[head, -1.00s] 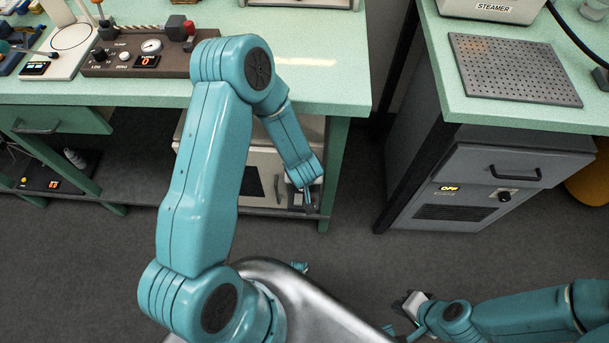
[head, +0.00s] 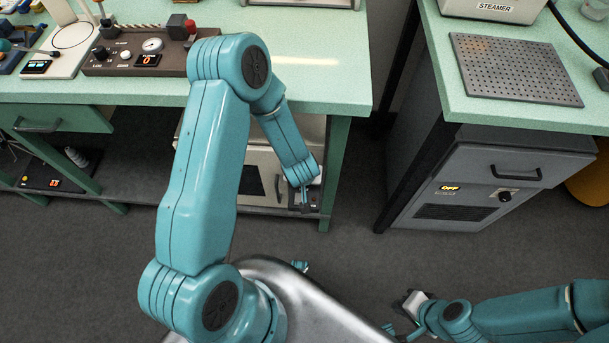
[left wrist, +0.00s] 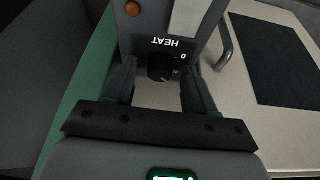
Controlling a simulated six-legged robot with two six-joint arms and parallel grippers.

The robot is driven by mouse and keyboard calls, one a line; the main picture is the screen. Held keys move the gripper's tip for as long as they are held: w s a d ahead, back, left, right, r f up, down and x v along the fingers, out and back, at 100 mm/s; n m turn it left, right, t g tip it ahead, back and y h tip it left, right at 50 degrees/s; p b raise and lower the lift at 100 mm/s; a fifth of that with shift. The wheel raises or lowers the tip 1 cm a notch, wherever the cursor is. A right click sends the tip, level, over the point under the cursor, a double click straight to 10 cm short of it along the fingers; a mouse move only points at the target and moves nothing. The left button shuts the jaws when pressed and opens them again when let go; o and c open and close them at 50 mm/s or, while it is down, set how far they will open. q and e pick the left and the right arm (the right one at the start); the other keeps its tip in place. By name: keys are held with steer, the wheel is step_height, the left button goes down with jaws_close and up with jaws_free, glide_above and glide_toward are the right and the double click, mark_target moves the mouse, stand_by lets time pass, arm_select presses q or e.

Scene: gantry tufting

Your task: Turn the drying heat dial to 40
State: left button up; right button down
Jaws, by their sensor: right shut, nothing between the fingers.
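The heat dial (left wrist: 160,68) is a small dark round knob on a grey panel marked HEAT, with a 0 printed beside it. Its pointer is too dark to read. My left gripper (left wrist: 158,76) is open, with one finger on each side of the dial and a small gap showing. In the head view my left gripper (head: 305,205) is at the lower right corner of the pale oven (head: 262,165) under the green table, and it mostly hides the dial. My right gripper (head: 408,318) is shut and empty, low over the floor.
An orange lamp (left wrist: 132,8) and the oven's handle (left wrist: 224,48) flank the panel. The table leg (head: 337,175) stands just right of the oven. A grey cabinet (head: 480,190) reading OFF stands farther right, with clear floor between.

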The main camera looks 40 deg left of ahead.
arm_select(q)
steer(key=p+v, duration=0.5)
steer(key=v, duration=1.1)
steer(key=shift+s, duration=0.15)
steer(key=shift+r, duration=0.25)
steer(key=s+d+f+m+g+h+p, duration=0.1)
steer(key=s+d+f+h+p, duration=0.1)
steer(key=d, duration=0.4)
steer(key=s+d+f+m+g+h+p, duration=0.2)
steer(key=s+d+f+h+p, duration=0.1)
steer(key=s+d, duration=0.3)
steer(key=shift+s+f+m+h, duration=0.25)
steer(key=shift+s+m+h, duration=0.05)
steer(key=shift+s+h, duration=0.35)
